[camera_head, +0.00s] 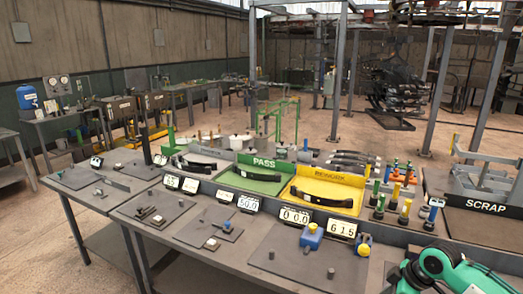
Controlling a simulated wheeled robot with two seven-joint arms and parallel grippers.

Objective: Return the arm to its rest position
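Teal, white and black links of my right arm (440,265) show at the lower right corner, over the front right of the bench. No gripper fingers can be made out on the part that shows. My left arm and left gripper are not in view. The arm's links hide a bit of the bench's right end.
A long dark bench (180,222) crosses the view. It carries a green PASS tray (264,173), a yellow REWORK tray (312,202) with dark curved springs, a SCRAP area (486,206), number displays (295,216) and a blue-and-yellow device (312,235).

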